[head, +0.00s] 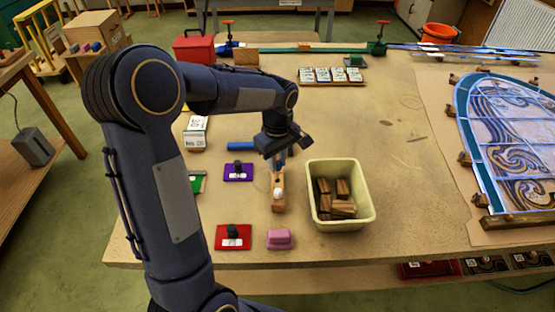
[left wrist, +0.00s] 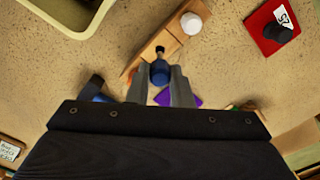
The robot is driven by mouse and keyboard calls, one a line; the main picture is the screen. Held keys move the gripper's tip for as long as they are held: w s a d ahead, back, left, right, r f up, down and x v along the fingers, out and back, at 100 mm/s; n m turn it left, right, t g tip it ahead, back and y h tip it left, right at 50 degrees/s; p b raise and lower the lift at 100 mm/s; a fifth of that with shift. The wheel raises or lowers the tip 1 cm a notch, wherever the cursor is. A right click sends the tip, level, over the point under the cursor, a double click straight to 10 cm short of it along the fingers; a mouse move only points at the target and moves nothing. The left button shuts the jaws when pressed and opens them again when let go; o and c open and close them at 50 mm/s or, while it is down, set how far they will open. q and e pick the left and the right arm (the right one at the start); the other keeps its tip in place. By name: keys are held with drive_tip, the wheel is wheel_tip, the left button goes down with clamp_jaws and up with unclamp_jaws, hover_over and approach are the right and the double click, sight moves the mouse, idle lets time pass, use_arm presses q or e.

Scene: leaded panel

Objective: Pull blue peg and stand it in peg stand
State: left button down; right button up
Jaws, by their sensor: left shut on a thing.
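My left gripper (head: 280,162) is shut on the blue peg (left wrist: 159,72), as the left wrist view (left wrist: 163,88) shows. The peg has a rounded blue body and a dark narrow end over the wooden peg stand (left wrist: 150,58). The stand also shows in the head view (head: 277,207), just below the gripper, with a white round-headed peg (head: 277,194) on it. I cannot tell whether the blue peg's end is in a hole or above the stand. The fingers partly hide the peg in the head view. My right gripper is not in view.
A cream bin (head: 366,215) with wooden blocks stands right of the stand. A purple plate (head: 229,176) and a red plate (head: 222,243) with black knobs, a blue bar (head: 240,146) and a pink block (head: 280,239) lie nearby. A leaded panel (head: 510,140) lies at right.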

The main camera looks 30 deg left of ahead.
sight(277, 176)
use_arm(q)
drive_tip(key=shift+f+b, duration=1.95)
drive_tip(key=shift+f, duration=0.55)
drive_tip(key=c, duration=1.2)
unclamp_jaws()
wheel_tip(277, 176, up, 7)
drive_tip(key=shift+r, duration=0.45)
